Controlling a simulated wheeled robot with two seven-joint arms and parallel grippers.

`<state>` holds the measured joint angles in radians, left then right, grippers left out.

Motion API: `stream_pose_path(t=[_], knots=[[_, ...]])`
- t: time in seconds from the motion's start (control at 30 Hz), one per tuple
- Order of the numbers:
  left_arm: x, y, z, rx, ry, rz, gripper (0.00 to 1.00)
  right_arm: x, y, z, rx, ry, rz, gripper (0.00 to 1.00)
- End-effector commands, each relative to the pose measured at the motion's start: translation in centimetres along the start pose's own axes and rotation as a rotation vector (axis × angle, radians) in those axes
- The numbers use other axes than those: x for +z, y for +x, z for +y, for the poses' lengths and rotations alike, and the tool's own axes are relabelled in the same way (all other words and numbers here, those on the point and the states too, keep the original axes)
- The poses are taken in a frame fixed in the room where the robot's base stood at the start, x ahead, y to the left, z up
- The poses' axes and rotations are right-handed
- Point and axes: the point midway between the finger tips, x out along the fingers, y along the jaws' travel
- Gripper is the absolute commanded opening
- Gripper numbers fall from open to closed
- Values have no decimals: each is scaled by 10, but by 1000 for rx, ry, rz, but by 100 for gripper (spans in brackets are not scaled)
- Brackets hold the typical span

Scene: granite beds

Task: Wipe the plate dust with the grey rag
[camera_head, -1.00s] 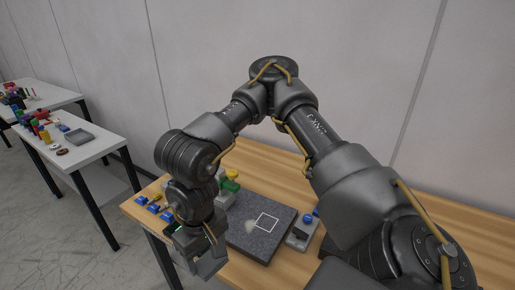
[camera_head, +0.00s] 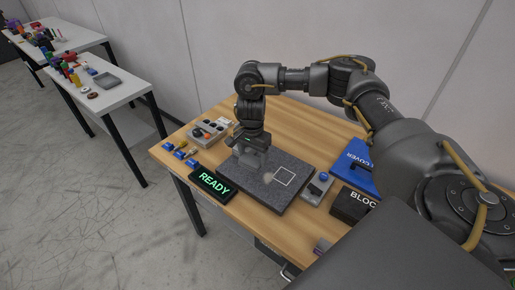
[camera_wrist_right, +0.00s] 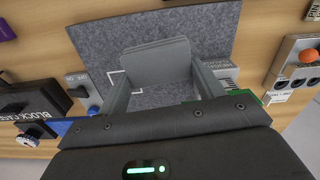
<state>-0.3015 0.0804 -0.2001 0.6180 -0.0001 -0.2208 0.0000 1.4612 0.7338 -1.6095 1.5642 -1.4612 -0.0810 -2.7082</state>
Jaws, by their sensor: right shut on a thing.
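The dark grey granite plate (camera_head: 250,191) lies on the wooden table, with a white square outline on it. A pale dust patch (camera_head: 268,179) shows left of the outline. My right gripper (camera_head: 250,158) is over the plate's far-left part, pointing down. In the right wrist view, it (camera_wrist_right: 160,88) is shut on the folded grey rag (camera_wrist_right: 155,60), which is between the fingers and above the plate (camera_wrist_right: 210,28). I cannot tell whether the rag touches the plate. The dust is not discernible in the wrist view. My left gripper is not in view.
A READY sign (camera_head: 212,184) stands at the plate's left. A control box (camera_head: 207,132) with an orange knob is behind it, and small blue parts (camera_head: 180,153) lie left. A blue-button box (camera_head: 318,187), black block box (camera_head: 350,205) and blue cover (camera_head: 355,165) are right.

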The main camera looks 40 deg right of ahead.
Motion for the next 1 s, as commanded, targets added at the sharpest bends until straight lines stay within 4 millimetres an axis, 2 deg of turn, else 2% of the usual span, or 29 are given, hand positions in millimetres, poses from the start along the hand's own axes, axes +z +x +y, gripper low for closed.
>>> stream_pose_path(t=[0.1,0.2,0.53,0.93,1.0], knots=[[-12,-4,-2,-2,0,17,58,-16,6,5,0,86,-1,46],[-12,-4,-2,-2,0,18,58,-20,8,6,-2,107,-1,46],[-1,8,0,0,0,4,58,-20,21,6,-2,104,-1,46],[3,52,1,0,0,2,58,-19,71,6,-2,104,-1,46],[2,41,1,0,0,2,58,-10,62,4,-3,99,-1,46]])
